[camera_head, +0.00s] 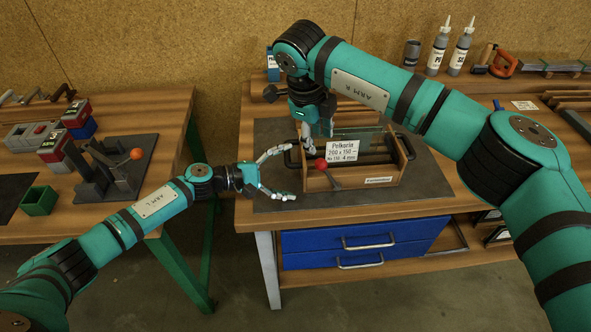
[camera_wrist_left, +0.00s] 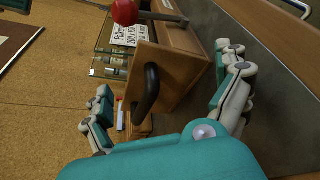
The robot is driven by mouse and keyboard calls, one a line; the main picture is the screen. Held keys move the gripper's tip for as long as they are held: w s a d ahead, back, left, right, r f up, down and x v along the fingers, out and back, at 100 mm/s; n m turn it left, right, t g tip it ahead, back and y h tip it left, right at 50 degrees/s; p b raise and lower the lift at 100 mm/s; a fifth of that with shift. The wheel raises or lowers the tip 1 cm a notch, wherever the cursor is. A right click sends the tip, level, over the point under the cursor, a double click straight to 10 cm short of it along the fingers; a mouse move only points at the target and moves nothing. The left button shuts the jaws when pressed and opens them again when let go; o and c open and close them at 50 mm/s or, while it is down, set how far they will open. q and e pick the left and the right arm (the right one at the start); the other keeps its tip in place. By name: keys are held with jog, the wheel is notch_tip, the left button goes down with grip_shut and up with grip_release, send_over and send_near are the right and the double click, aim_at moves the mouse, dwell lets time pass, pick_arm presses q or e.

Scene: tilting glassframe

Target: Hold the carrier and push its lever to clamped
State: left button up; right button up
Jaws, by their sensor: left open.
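The carrier (camera_head: 385,176) is a wooden frame with a white printed label (camera_head: 345,155) and black end handles, on a dark mat on the right bench. Its lever has a red ball knob (camera_head: 321,164) at the front left; the knob also shows at the top of the left wrist view (camera_wrist_left: 125,12). My left gripper (camera_head: 288,172) is open at the carrier's left end. In the left wrist view the black handle (camera_wrist_left: 149,92) lies between its spread fingers, apparently not gripped. My right gripper (camera_head: 316,140) points down over the carrier's left part, close above the knob; its jaw opening is unclear.
The left bench (camera_head: 85,220) holds a black fixture with an orange knob (camera_head: 136,154), a green box (camera_head: 40,201) and small bins. Bottles (camera_head: 461,48) and tools stand at the back right. Blue drawers (camera_head: 360,240) sit below the carrier. A floor gap separates the benches.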

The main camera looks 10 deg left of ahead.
pick_arm(q)
jog(key=shift+x, duration=1.4)
